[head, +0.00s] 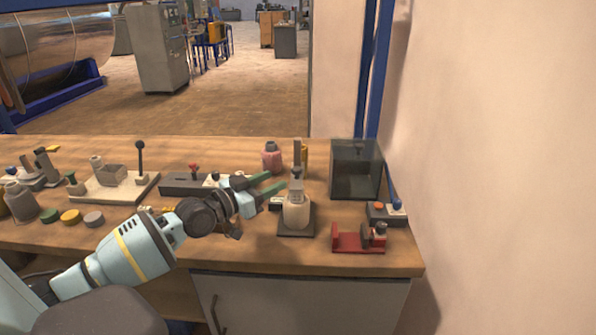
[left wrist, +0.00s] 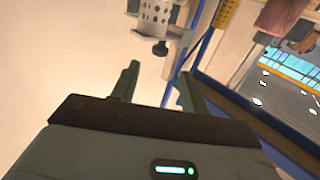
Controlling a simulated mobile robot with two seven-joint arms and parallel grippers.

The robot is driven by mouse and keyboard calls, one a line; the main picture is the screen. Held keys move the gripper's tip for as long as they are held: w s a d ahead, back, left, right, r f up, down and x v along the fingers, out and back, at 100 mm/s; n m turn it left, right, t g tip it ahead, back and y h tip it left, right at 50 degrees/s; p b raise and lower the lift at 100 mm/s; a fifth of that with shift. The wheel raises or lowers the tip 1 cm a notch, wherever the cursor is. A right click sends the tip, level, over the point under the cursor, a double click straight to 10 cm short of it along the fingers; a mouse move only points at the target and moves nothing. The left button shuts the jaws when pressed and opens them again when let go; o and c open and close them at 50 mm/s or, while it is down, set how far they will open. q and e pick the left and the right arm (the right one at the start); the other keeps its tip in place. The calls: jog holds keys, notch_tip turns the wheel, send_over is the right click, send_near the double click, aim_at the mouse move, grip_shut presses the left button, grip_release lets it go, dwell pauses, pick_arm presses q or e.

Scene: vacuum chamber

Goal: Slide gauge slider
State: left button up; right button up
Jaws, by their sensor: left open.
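A gauge with a vertical grey post (head: 298,152) stands upright on a dark base (head: 296,231) near the right end of the bench. A grey slider (head: 296,184) sits on its post, above a pale rounded body (head: 297,210). My left gripper (head: 278,180) is just left of the post, its green fingers apart and pointing at the slider. In the left wrist view, a grey perforated part with a dark knob (left wrist: 160,47), seemingly the slider, lies beyond the fingertips (left wrist: 158,71). Nothing is between the fingers. My right gripper is not in view.
A dark glass-walled box (head: 356,170) stands behind right. A red fixture (head: 358,239) and a blue-handled lever (head: 394,200) are to the right. A pink bottle (head: 272,157) stands behind the gripper. Several fixtures and coloured discs (head: 71,216) fill the left. The wall bounds the right.

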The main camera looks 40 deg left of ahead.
aim_at(293, 171)
pick_arm(q)
jog(key=shift+b+x, duration=0.3)
jog(key=shift+x, duration=3.5)
grip_shut()
